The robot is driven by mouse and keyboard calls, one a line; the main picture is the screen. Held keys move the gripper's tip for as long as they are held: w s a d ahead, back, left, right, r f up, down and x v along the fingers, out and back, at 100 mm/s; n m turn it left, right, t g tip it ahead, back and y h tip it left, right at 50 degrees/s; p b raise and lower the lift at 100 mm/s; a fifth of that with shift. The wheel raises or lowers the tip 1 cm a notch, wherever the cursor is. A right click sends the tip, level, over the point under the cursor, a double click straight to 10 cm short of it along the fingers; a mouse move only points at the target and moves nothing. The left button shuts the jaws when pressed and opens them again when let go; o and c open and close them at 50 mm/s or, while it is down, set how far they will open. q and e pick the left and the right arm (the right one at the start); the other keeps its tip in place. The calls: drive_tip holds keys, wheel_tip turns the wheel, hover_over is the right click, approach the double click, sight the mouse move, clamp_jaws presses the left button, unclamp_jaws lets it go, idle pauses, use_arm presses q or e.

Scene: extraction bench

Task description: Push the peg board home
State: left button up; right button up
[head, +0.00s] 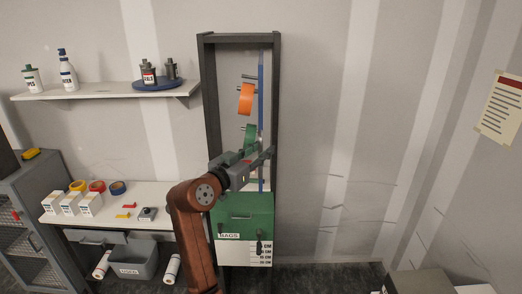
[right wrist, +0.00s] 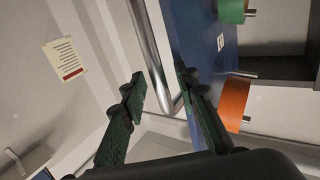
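The blue peg board (head: 261,85) stands nearly edge-on inside a tall dark frame (head: 211,100); how far it sticks out is hard to tell. An orange roll (head: 245,99) and a green roll (head: 250,135) hang on pegs on its left side. In the right wrist view the board (right wrist: 205,45) carries a silver bar handle (right wrist: 152,50). My right gripper (head: 268,153) is at the board's front edge. In the wrist view its fingers (right wrist: 160,82) are apart, with the bar between them; contact is not clear. My left gripper is out of view.
A green box labelled RAGS (head: 245,208) sits low in the frame, below my gripper. To the left are a wall shelf (head: 100,92) with bottles and a bench (head: 160,190) with tape rolls and small boxes.

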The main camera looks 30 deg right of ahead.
drive_tip(key=shift+c, duration=0.3)
clamp_jaws()
idle(0.3)
